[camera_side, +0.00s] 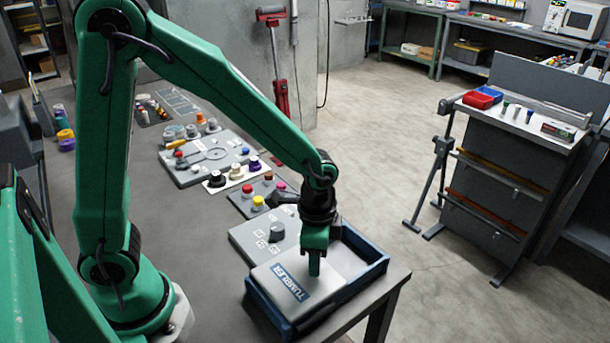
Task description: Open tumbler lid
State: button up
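The tumbler (378,272) is a dark blue open-topped frame at the near right corner of the table. The blue rim shows along the back, right and front sides. My gripper (314,274) points straight down over the middle of the lid, with its tip at or just above the surface. I cannot tell whether it touches. The fingers overlap from this side, so their opening is hidden. The gripper and wrist cover part of the lid and the back rim.
A grey panel with a dark knob (277,231) sits just behind the tumbler. Farther back are button blocks (258,201) and a grey board (208,155) with small jars. The table's right edge is close to the tumbler. A workbench (510,170) stands across the open floor.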

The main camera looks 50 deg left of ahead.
jog(key=shift+r, duration=0.15)
jog(key=shift+r, duration=3.8)
jog(key=s+a+r+n+t, duration=0.5)
jog(key=s+a+r+n, duration=0.4)
jog(key=s+a+r, duration=0.1)
jog(key=shift+a+t, duration=0.3)
jog(key=shift+a, duration=0.2)
